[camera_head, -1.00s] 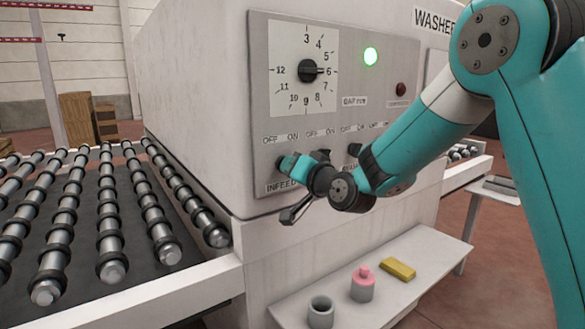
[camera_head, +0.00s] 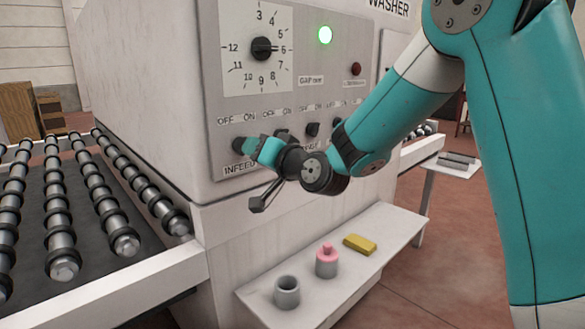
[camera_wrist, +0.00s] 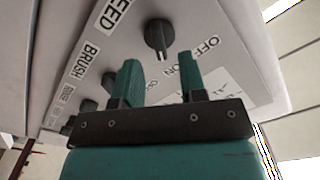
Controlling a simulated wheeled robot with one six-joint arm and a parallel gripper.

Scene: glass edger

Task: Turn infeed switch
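The infeed switch (camera_wrist: 160,35) is a round black knob on the washer's pale panel, beside the cut-off label "FEED" and the words OFF and ON. In the wrist view a pale mark on it faces the gripper side; I cannot tell which word it points to. My gripper (camera_wrist: 160,72) has two teal fingers spread apart with nothing between them. The knob shows beyond the fingertips, apart from them in that view. In the head view my gripper (camera_head: 258,148) is at the panel just right of the dark infeed knob (camera_head: 237,145), above the INFEED label.
More black knobs (camera_head: 312,129) sit in a row to the right. Above are a dial (camera_head: 261,49), a lit green lamp (camera_head: 325,35) and a red button (camera_head: 356,69). A roller conveyor (camera_head: 60,230) lies left. A low shelf (camera_head: 355,285) holds a cup, pink-topped container and yellow block.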

